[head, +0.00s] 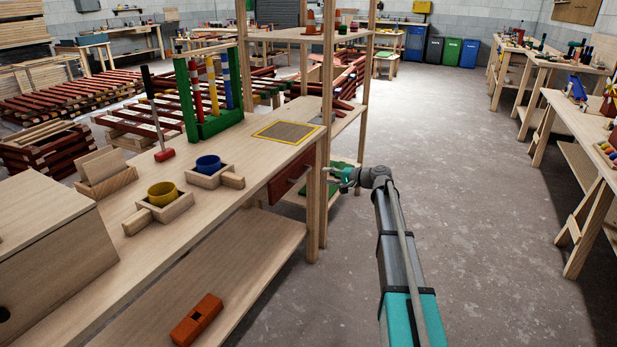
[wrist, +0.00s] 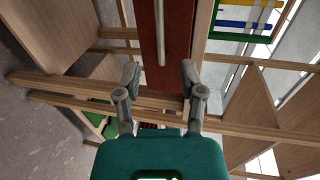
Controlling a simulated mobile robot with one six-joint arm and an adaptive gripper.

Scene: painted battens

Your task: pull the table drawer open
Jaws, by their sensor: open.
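The table drawer has a dark red front (head: 283,184) under the right end of the wooden table top (head: 225,170). It looks shut, and a pale bar handle (head: 298,178) runs across it. In the wrist view the red front (wrist: 180,40) stands upright in the picture, with the bar handle (wrist: 161,35) at upper centre. My gripper (head: 328,172) is open and empty, to the right of the drawer near the table leg. In the wrist view its fingertips (wrist: 159,72) are spread on either side of the handle's lower end in the picture. I see no contact; the depth gap is unclear.
A wooden shelf frame (head: 327,110) rises close behind my gripper. A red block (head: 197,318) lies on the lower shelf. The floor (head: 470,200) to the right is clear.

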